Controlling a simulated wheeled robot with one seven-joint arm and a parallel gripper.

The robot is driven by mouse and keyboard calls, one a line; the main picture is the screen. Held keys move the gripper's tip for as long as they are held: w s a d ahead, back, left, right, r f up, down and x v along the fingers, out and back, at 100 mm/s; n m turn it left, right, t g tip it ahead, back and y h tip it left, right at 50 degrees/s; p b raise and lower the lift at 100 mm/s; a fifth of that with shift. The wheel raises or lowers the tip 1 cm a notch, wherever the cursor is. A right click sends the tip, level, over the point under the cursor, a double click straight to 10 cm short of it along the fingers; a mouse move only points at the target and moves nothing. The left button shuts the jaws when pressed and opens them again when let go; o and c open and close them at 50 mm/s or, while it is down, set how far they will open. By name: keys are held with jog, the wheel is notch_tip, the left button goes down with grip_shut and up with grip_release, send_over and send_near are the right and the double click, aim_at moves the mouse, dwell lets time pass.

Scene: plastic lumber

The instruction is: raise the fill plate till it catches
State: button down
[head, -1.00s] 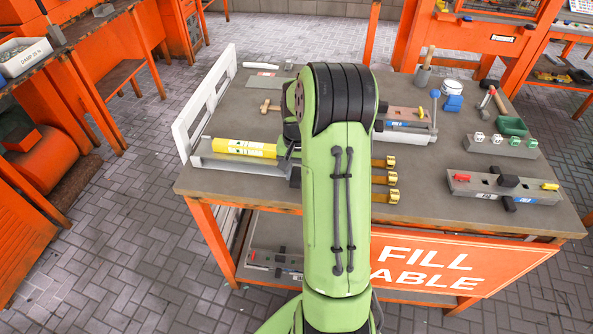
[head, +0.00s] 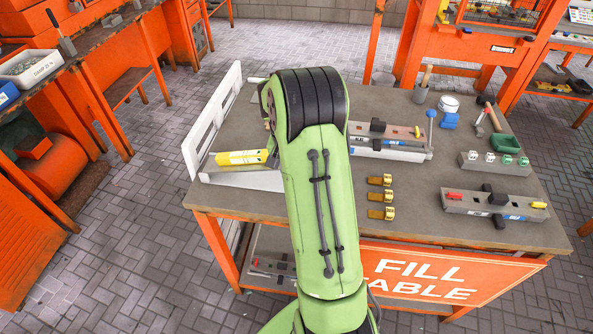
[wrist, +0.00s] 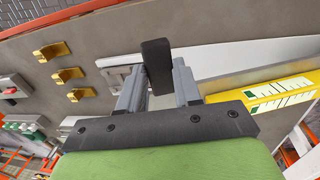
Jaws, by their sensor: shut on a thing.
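A yellow labelled piece (head: 242,158), apparently the fill plate, sits over a pale grey tray (head: 240,179) at the table's left end. Its right end tilts upward. In the wrist view the yellow piece (wrist: 282,94) runs off to the right, with white and green markings. My gripper (wrist: 158,85) is shut on a black handle (wrist: 156,60), which stands between its two grey fingers. The handle's join to the yellow piece is hidden by my gripper. In the head view my own arm hides the gripper. No catch can be made out.
Several brass pieces (head: 380,197) lie right of my arm. A grey fixture with red and yellow ends (head: 470,203) lies farther right. Bare tabletop (head: 420,180) lies between them.

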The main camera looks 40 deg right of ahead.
jog(key=shift+w+r, duration=0.15)
jog(key=shift+w, duration=0.1)
jog(key=c, duration=0.8)
grip_release()
jog(key=shift+a, duration=0.2)
notch_tip(320, 180, up, 16)
jog(key=w+a+p, duration=0.1)
jog(key=p, duration=0.2)
jog(key=shift+w+f, duration=0.2)
jog(key=shift+f, duration=0.05)
jog(key=s+a+r+n+t, duration=0.25)
jog(key=s+a+r, duration=0.2)
jog(key=a, duration=0.25)
jog(key=s+a+r+n+t, duration=0.1)
jog(key=s+a+r+n, duration=0.2)
jog(key=s+a, duration=0.3)
jog(key=s+a+f+n+t, duration=0.3)
jog(key=s+a+n, duration=0.2)
jog(key=s+a, duration=0.4)
jog(key=shift+a+f+y, duration=0.15)
jog(key=shift+f+y, duration=0.15)
jog(key=shift+y, duration=0.1)
